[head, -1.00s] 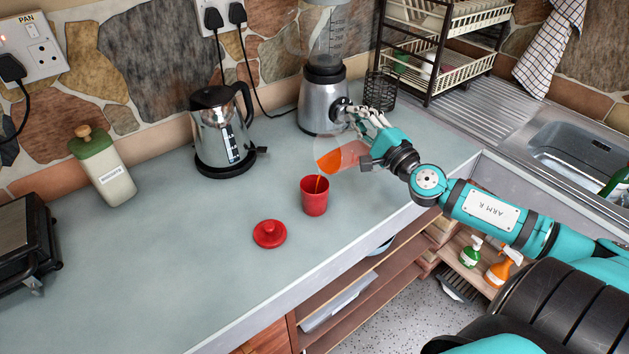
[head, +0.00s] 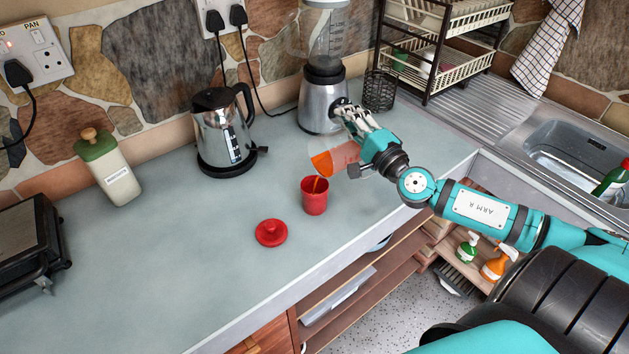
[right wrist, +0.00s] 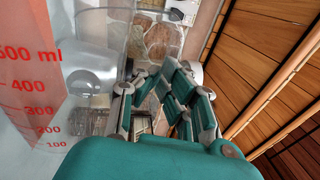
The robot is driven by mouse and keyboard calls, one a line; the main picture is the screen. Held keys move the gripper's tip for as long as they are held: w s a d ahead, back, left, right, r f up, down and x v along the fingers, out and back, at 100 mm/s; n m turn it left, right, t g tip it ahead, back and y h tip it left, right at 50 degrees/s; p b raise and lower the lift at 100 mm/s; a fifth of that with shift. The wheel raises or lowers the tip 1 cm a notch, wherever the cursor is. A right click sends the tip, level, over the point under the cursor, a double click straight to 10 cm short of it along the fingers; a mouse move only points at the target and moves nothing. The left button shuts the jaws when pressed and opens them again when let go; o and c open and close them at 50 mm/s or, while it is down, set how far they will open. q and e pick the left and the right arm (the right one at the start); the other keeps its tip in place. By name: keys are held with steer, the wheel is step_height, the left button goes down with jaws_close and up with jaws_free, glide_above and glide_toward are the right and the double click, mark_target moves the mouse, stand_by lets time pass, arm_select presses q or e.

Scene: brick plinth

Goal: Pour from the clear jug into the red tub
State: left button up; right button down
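The clear jug (head: 323,162) holds orange liquid and is tilted over the red tub (head: 314,198), its mouth toward the left. An orange stream runs from the jug into the tub, which stands upright on the counter. My right gripper (head: 359,128) is shut on the jug and holds it above and behind the tub. In the right wrist view the jug's side with red volume marks (right wrist: 35,100) fills the left, beside my right gripper's fingers (right wrist: 150,95). The level inside the tub is hard to tell. My left gripper is not in view.
A red lid (head: 271,233) lies on the counter (head: 190,270) left of the tub. A kettle (head: 222,130), a blender (head: 323,100) and a green-topped bottle (head: 112,170) stand along the wall. A wire cup (head: 380,90) and dish rack (head: 445,50) are beyond my gripper. The front counter is clear.

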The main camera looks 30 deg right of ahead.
mark_target(331, 121)
steer(key=shift+a+r+n+p, duration=0.35)
steer(key=shift+a+n+p, duration=0.25)
steer(key=shift+p, duration=0.2)
steer(key=shift+a+r+n+p, duration=0.35)
steer(key=shift+a+n+p, duration=0.2)
steer(key=shift+p, duration=0.25)
steer(key=shift+a+r+n+y+p, duration=0.25)
steer(key=shift+a+n+y+p, duration=0.25)
steer(key=shift+a+n+p, duration=0.75)
steer(key=shift+a+r+n+p, duration=0.1)
steer(key=shift+a+n+p, duration=0.85)
steer(key=shift+p, duration=0.7)
steer(key=shift+a, duration=0.35)
steer(key=shift+s+a+n+y+p, duration=0.1)
steer(key=shift+a+n+y+p, duration=0.2)
steer(key=shift+p, duration=0.2)
steer(key=shift+a+n+p, duration=0.45)
steer(key=shift+a+p, duration=0.1)
steer(key=shift+p, duration=0.1)
steer(key=a+n+p, duration=0.2)
steer(key=shift+a+f+g+p, duration=0.25)
steer(key=shift+f+g+p, duration=0.05)
steer(key=shift+f+p, duration=0.1)
